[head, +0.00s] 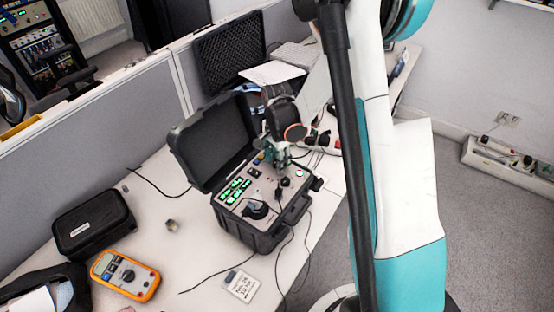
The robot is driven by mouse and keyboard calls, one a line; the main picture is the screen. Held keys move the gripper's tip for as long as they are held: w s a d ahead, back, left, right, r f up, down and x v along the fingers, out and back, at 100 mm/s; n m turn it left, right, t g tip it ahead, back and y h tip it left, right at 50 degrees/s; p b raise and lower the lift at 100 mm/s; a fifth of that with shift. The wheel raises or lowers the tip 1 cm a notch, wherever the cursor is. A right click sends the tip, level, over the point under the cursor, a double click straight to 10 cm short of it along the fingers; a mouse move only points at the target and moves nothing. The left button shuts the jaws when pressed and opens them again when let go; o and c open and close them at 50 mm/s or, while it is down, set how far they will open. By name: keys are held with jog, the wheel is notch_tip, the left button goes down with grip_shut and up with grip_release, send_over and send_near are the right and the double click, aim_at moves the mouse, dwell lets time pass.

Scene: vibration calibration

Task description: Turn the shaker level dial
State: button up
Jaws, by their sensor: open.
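The open black calibrator case (243,240) stands on the bench with its lid up at the back left. Its pale panel carries green lit displays (234,190), a large dark round part (257,209) near the front and a small black knob (285,182) further right. Labels are too small to read, so I cannot tell for certain which is the shaker level dial. My gripper (281,174) points down over the panel's back right, just by the small knob. Its fingers are open; I cannot tell whether they touch the knob, and they hide part of the panel.
An orange multimeter (125,275), a black pouch (93,222), a small metal piece (172,225) and a white label card (241,285) lie on the bench (190,262). Dark cables run around the case. A grey partition (120,125) stands behind.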

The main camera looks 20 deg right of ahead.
grip_shut()
jog(key=shift+n, duration=0.3)
jog(key=n+b, duration=0.3)
jog(key=n, duration=0.2)
jog(key=shift+n, duration=0.3)
jog(key=n+b, duration=0.1)
jog(key=n, duration=0.5)
jog(key=shift+n+b, duration=0.3)
jog(key=shift+b, duration=0.05)
dwell(0.3)
grip_release()
